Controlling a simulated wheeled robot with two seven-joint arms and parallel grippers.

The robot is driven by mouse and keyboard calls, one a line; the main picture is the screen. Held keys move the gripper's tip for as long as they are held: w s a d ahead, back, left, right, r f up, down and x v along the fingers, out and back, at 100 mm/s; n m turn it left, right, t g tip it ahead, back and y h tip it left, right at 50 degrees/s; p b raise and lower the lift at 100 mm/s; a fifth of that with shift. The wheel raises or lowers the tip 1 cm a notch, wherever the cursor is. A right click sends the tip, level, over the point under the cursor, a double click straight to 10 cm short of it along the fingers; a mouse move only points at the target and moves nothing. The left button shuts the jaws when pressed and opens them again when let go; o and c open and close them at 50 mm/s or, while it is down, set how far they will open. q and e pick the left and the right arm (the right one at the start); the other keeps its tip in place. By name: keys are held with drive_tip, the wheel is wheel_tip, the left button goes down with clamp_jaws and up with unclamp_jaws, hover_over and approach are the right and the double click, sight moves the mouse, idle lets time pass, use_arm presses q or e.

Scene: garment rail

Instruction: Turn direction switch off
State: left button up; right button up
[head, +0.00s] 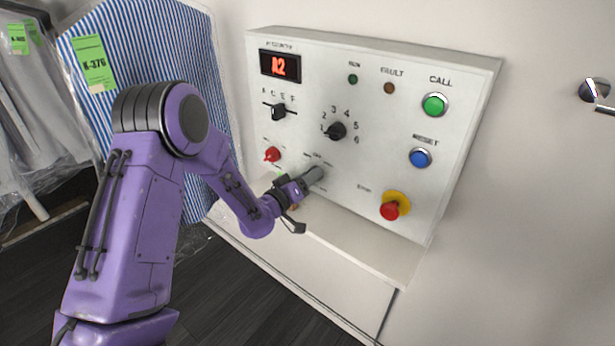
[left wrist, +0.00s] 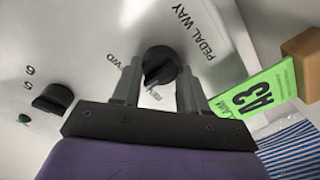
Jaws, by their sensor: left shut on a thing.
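The direction switch is a black rotary knob (left wrist: 160,63) on the white control panel (head: 372,165). In the left wrist view it sits between the two fingers of my left gripper (left wrist: 158,82), with "PEDAL WAY" and partly covered lettering around it. I cannot tell which label it points to. In the head view my left gripper (head: 315,176) reaches the panel's lower middle and hides most of the knob. My left gripper is shut on the knob. My right gripper is not in view.
Close by are a numbered black selector (head: 336,131), a lettered selector (head: 279,112), a red knob (head: 272,154), a red stop button (head: 391,210), a green call button (head: 435,105) and a blue reset button (head: 420,157). A ledge (head: 360,245) juts out below. Bagged striped garments (head: 95,60) hang at left.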

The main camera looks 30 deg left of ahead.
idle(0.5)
use_arm(q)
drive_tip(key=o, duration=1)
drive_tip(key=shift+s, duration=0.1)
drive_tip(key=s+b, duration=0.1)
drive_tip(key=s, duration=0.2)
drive_tip(key=s+b, duration=0.1)
drive_tip(key=s, duration=0.3)
drive_tip(key=s+a+b, duration=0.1)
drive_tip(key=s, duration=0.2)
drive_tip(key=shift+s, duration=0.2)
